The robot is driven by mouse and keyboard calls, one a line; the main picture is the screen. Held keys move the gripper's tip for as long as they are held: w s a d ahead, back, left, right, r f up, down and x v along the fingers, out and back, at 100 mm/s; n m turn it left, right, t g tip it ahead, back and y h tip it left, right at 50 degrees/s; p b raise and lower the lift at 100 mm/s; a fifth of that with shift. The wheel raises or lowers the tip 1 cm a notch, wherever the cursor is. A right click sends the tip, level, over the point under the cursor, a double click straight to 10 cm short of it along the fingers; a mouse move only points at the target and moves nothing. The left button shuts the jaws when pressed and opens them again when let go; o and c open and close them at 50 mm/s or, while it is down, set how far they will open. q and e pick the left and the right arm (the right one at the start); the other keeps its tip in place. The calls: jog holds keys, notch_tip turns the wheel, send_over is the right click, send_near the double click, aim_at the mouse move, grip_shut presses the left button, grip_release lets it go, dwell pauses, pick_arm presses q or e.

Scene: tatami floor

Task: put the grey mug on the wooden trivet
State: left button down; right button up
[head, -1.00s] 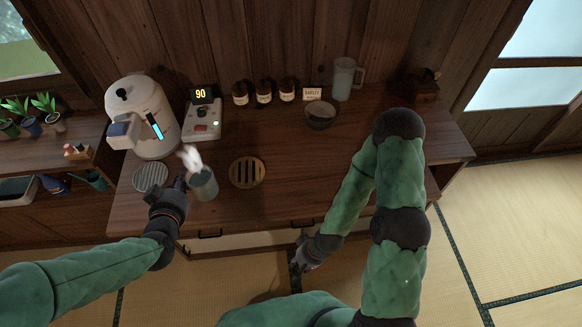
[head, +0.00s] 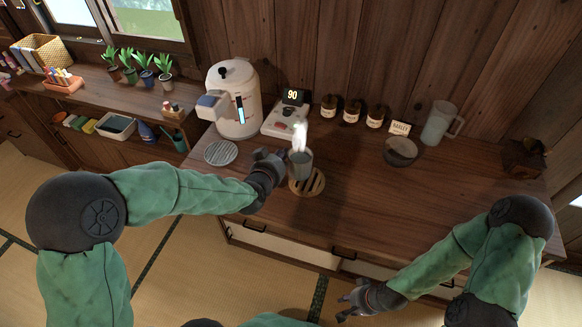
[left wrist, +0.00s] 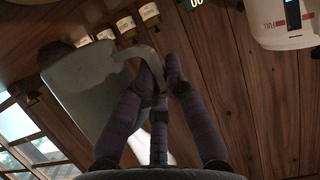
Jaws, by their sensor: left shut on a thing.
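The grey mug (head: 301,165) is upright with white steam rising from it. It appears over the back-left part of the round slatted wooden trivet (head: 313,188) and covers part of it; I cannot tell whether it touches. My left gripper (head: 279,161) is shut on the mug's handle from the left. In the left wrist view the fingers (left wrist: 155,90) close around the handle, with the mug's pale body (left wrist: 80,95) to the left. My right gripper (head: 350,303) is open and empty, in front of the counter's front edge and away from the mug.
A white water dispenser (head: 236,105) and a device reading 90 (head: 286,118) stand behind. A round grey grate (head: 220,152) lies left of the trivet. Several jars (head: 351,112), a dark bowl (head: 400,151) and a clear pitcher (head: 437,125) stand back right. The counter right of the trivet is clear.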

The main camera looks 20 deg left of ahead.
pick_arm(q)
jog(key=w+f, duration=0.1)
jog(key=f, duration=0.1)
jog(key=w+d+f+b, duration=0.1)
jog(key=w+f, duration=0.1)
jog(key=w+f+b, duration=0.1)
jog(key=f, duration=0.1)
jog(key=shift+w+d, duration=0.2)
jog(key=shift+w, duration=0.15)
jog(key=shift+w+f+b, duration=0.1)
jog(key=shift+f+b, duration=0.7)
jog(key=shift+f, duration=0.6)
jog(key=shift+f, duration=0.2)
jog(key=c, duration=1.3)
grip_release()
